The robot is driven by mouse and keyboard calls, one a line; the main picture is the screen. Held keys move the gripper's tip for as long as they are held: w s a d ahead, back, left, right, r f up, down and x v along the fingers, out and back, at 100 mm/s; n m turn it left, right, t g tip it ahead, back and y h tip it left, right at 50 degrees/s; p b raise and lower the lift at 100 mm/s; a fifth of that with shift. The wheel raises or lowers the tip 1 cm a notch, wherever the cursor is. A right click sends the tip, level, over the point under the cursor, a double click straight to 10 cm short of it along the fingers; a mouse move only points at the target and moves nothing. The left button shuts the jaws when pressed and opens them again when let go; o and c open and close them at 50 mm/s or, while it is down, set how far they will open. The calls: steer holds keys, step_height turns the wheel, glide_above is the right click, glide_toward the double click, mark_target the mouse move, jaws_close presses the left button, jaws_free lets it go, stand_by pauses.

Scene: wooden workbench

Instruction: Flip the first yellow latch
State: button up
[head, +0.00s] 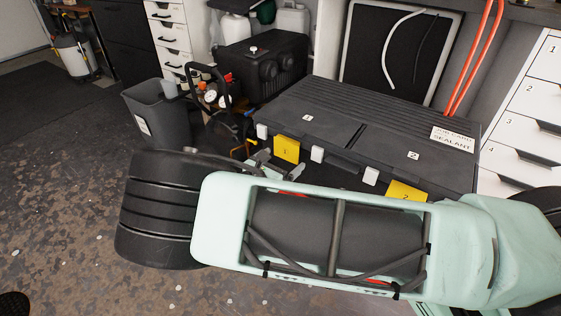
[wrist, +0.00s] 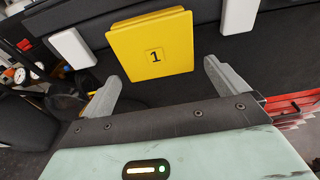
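The first yellow latch, a flat plate marked 1, is on the front of a black case (head: 355,118) in the head view (head: 286,149). It fills the upper middle of the wrist view (wrist: 152,46) and hangs down over the dark front face. My gripper (wrist: 162,72) is open, with its two grey fingers apart and nothing between them. The fingertips point at the latch's lower part, one to each side, and look short of it. In the head view my gripper (head: 279,165) shows just below the latch, partly hidden by my arm. A second yellow latch (head: 404,191) is further right, partly covered by my arm.
White blocks flank the first latch on the case front (head: 262,131) (head: 317,154). A grey bin (head: 157,113) and a cluttered compressor with gauges (head: 215,97) stand to the left. A white drawer unit (head: 530,110) is at the right. Open floor lies at the lower left.

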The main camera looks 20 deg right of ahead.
steer(key=p+v, duration=0.2)
steer(key=v, duration=1.5)
steer(key=shift+a+p, duration=0.15)
steer(key=shift+p, duration=0.15)
steer(key=shift+s, duration=0.15)
